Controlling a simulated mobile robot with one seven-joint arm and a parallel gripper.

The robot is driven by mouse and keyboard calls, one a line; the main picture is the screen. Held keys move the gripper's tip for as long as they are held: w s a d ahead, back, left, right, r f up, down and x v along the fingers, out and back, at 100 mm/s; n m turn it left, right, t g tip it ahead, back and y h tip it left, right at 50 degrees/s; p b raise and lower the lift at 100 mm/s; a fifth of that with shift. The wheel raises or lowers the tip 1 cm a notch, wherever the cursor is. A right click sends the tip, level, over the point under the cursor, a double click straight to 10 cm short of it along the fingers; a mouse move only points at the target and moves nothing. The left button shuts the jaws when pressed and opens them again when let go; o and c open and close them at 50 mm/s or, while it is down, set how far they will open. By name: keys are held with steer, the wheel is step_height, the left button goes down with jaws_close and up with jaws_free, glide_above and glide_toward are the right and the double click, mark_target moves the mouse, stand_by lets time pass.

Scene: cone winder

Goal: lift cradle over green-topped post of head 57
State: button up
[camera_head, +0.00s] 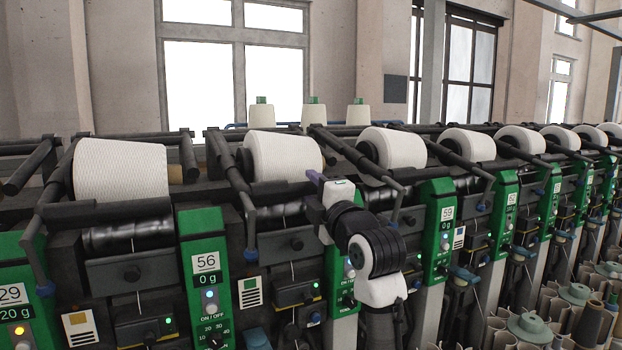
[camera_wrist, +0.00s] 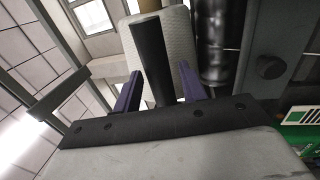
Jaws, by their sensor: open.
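My gripper (camera_head: 324,186) is at the front right of the second white cone (camera_head: 283,155) in the head view. Its purple fingers are apart in the wrist view (camera_wrist: 160,88). A dark bar, apparently part of the cradle (camera_wrist: 152,55), runs between them, with gaps at its sides. White yarn on a cone (camera_wrist: 176,32) shows behind the bar. The green-topped post (camera_head: 334,262) behind my arm is partly covered, and its number is hidden. The posts on either side read 56 (camera_head: 207,270) and 59 (camera_head: 440,235).
More cones, cradle arms and green posts run in a row to the right. A black drum (camera_wrist: 221,40) lies right of the fingers in the wrist view. Three cones (camera_head: 313,113) stand behind the machine. Cone tubes (camera_head: 525,326) crowd the front right.

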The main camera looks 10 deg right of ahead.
steer(key=shift+w+a+r, duration=0.1)
steer(key=shift+w+a, duration=0.05)
steer(key=shift+w, duration=0.55)
jaws_close()
